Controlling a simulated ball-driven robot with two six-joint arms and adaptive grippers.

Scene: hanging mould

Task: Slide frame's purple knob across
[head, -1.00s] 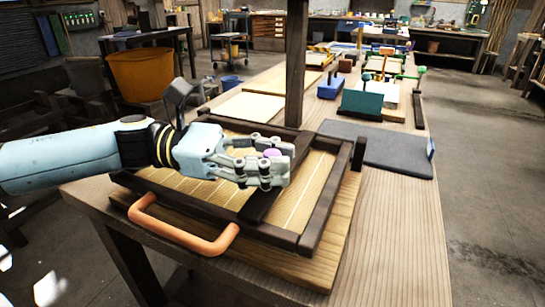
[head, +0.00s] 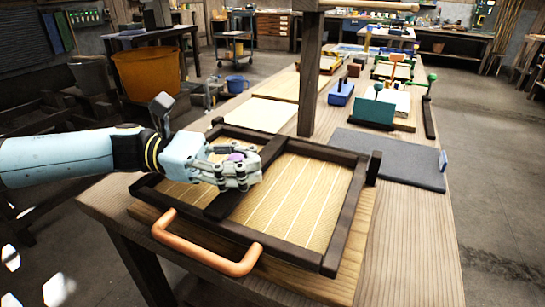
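The dark wooden frame (head: 334,226) lies on a board on the bench, with a pale ribbed surface (head: 305,195) inside it. A dark crossbar (head: 232,199) spans the frame left of its middle. The purple knob (head: 236,157) shows between the fingers of my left gripper (head: 240,172), above the crossbar. The fingers are closed around the knob, which is partly hidden by them. My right gripper is not in the view.
A copper-coloured handle (head: 205,250) sticks out at the front of the board. A dark post (head: 312,75) rises behind the frame. A grey mat (head: 388,157) lies to the right, and a teal block (head: 374,110) stands behind it.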

